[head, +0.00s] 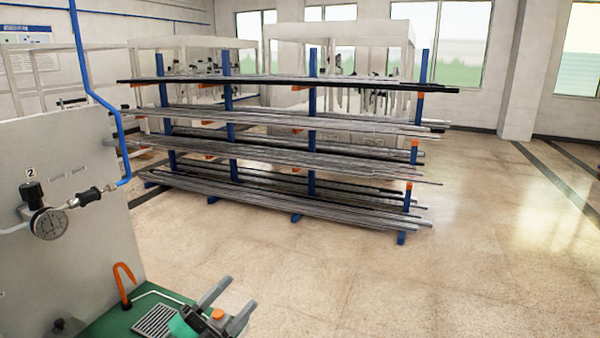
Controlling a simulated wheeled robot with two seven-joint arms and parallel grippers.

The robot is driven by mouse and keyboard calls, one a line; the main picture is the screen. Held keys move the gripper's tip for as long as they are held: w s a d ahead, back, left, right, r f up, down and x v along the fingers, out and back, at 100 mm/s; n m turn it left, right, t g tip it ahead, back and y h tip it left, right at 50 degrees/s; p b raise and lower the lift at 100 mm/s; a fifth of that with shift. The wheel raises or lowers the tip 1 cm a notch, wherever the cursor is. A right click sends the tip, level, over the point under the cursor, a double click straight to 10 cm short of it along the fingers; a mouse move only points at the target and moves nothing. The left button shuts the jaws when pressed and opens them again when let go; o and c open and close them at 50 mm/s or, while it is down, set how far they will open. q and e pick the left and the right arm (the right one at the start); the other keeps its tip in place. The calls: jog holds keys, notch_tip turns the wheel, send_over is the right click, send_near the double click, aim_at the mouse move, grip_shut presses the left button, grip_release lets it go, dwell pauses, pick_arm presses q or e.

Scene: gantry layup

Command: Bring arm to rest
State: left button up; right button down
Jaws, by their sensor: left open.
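My left gripper (229,306) shows at the bottom of the head view, left of centre. Its two grey fingers are apart and point up and to the right, with nothing seen between them. It is in front of a green surface (110,325) at the lower left, and I cannot tell whether it touches it. My right gripper is not in view.
A grey panel (60,150) with a pressure gauge (48,224), a blue pipe (90,95) and an orange hook (123,283) stands at left. A blue rack (312,185) of metal bars stands further back. The floor (480,260) at right is clear.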

pick_arm(q)
jog(key=s+a+f+n+g+y, duration=0.1)
jog(key=s+a+f+n+y, duration=0.2)
jog(key=a+f+n+y, duration=0.45)
jog(key=s+a+f+n+g+y, duration=0.1)
jog(key=s+a+f+n+y, duration=0.25)
jog(key=f+n+y, duration=0.65)
jog(key=s+f+n+g+h, duration=0.1)
jog(key=s+f+g, duration=0.5)
jog(key=s, duration=0.4)
jog(key=s+f+n+g+h, duration=0.1)
jog(key=s+f+g, duration=0.45)
jog(key=s, duration=0.55)
notch_tip(320, 180, down, 30)
jog(key=s+a+f+g, duration=0.2)
jog(key=s+a+f, duration=0.1)
jog(key=s+f, duration=1.6)
jog(key=shift+s+f, duration=0.2)
jog(key=shift+f, duration=0.6)
